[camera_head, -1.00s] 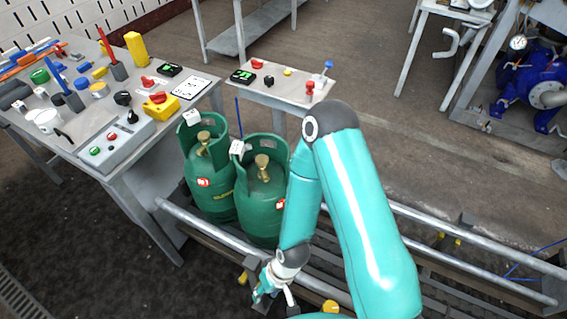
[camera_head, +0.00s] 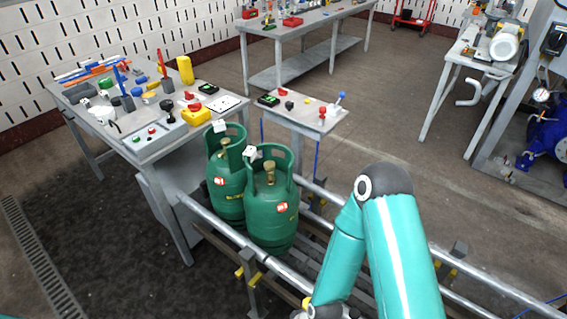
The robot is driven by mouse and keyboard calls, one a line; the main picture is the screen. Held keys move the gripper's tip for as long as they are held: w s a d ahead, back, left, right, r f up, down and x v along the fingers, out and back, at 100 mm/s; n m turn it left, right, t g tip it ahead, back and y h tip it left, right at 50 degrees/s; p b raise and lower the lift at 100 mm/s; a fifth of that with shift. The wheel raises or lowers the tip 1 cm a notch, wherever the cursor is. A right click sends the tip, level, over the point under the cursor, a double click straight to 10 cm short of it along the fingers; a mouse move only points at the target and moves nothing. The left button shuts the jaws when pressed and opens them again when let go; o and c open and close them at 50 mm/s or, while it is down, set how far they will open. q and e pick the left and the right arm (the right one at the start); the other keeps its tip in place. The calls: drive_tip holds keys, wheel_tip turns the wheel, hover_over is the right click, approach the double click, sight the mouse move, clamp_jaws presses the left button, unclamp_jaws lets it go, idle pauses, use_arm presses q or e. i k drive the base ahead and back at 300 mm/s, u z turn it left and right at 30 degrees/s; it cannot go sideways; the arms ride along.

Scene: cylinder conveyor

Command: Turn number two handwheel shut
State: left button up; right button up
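Two green gas cylinders stand upright side by side between the conveyor's rails, a rear one (camera_head: 226,185) and a front one (camera_head: 271,215). Each has a collar and a brass valve on top, the rear valve (camera_head: 225,144) and the front valve (camera_head: 269,174). White tags sit on the collars and small red labels on the bodies; any numbers are too small to read. I cannot tell which handwheel is number two. My teal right arm comes in at the lower right; its gripper is below the picture's edge. My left gripper does not show.
The conveyor's metal rail (camera_head: 222,229) runs diagonally toward the lower right. A crowded workbench (camera_head: 125,125) stands at left, with a yellow box (camera_head: 196,115). A small table (camera_head: 301,116) behind the cylinders holds red (camera_head: 322,111) and blue (camera_head: 340,99) knobs. Open floor lies at right.

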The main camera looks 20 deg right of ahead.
sight(268, 165)
drive_tip(key=i, duration=1)
drive_tip(key=z, duration=0.05)
